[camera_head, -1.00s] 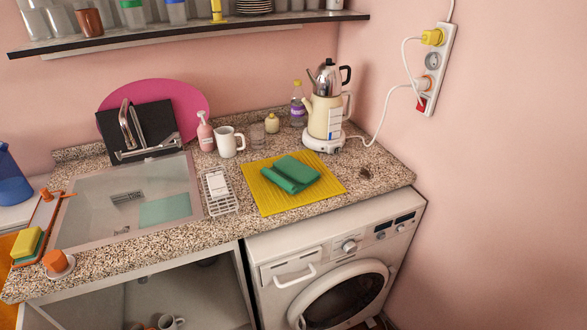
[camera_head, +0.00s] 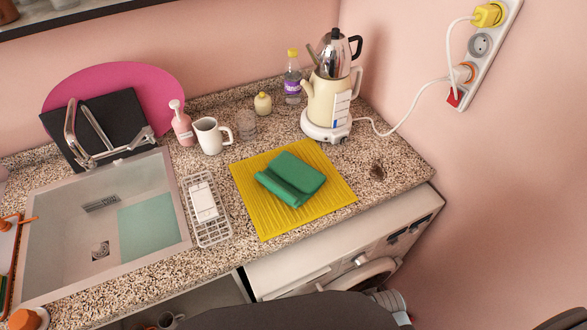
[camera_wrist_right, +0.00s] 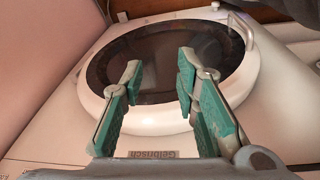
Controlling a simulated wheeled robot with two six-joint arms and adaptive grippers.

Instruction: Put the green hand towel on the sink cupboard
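The green hand towel (camera_head: 291,179) lies folded on a yellow ribbed mat (camera_head: 255,207) on the speckled counter, right of the sink. The sink cupboard (camera_head: 207,297) is the open space under the sink, mostly cut off at the bottom of the head view. My right gripper (camera_wrist_right: 158,75) is open and empty in the right wrist view, its green-padded fingers apart in front of the washing machine door (camera_wrist_right: 165,65). A dark arm part of mine crosses the bottom of the head view. My left gripper is not in view.
A cream kettle (camera_head: 327,100) stands behind the mat, its cord running to a wall power strip (camera_head: 480,45). The counter right of the mat is mostly clear.

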